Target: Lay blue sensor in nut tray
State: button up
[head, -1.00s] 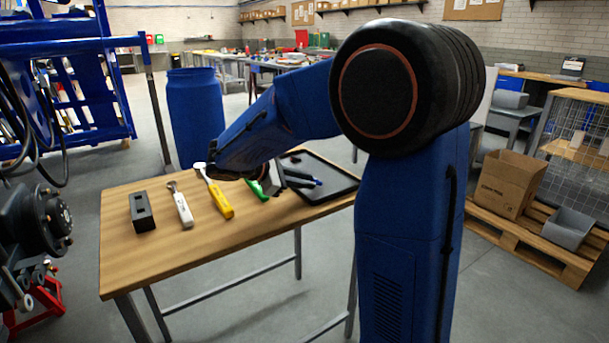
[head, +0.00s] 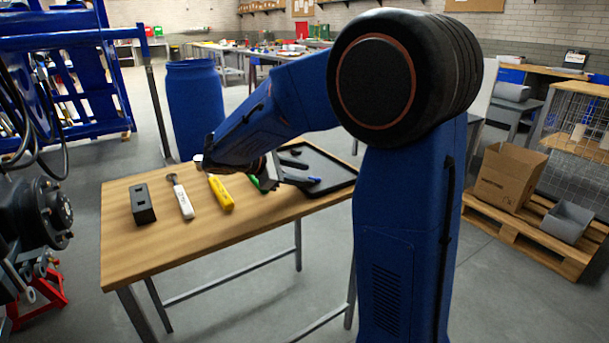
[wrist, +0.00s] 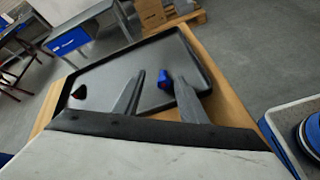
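The blue sensor (head: 313,180) lies in the black nut tray (head: 338,158) at the right end of the wooden table. In the wrist view the blue sensor (wrist: 164,79) shows between my fingertips, nearer the right finger, with a gap to the left one. My gripper (head: 300,172) is open over the tray's near left side; its fingers (wrist: 158,80) stand apart in the wrist view. Whether the right finger touches the sensor I cannot tell. A small dark red and black piece (wrist: 79,91) lies elsewhere in the tray.
Left of the tray on the table (head: 165,245) are a black block (head: 143,204), a white-handled tool (head: 184,203), a yellow-handled tool (head: 221,194) and a green item (head: 256,183) partly hidden by my gripper. A blue barrel (head: 194,105) stands behind the table.

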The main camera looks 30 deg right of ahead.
jog(key=v, duration=1.6)
jog(key=shift+a, duration=0.15)
jog(key=shift+r, duration=0.1)
jog(key=s+d+f+m+y, duration=0.2)
jog(key=s+f+y, duration=0.1)
jog(key=s, duration=0.4)
jog(key=s+d+f+m+t+y, duration=0.1)
jog(key=s+d+f+m+y, duration=0.2)
jog(key=s, duration=0.4)
jog(key=s+d+f+m+y, duration=0.2)
jog(key=s+f+y, duration=0.1)
jog(key=s, duration=0.5)
jog(key=s+a+f+m+t+y, duration=0.2)
jog(key=s+f+m+t+y, duration=0.1)
jog(key=s+f+m, duration=0.2)
jog(key=shift+s+a+y, duration=0.3)
jog(key=shift+s+a, duration=0.1)
jog(key=shift+s, duration=0.6)
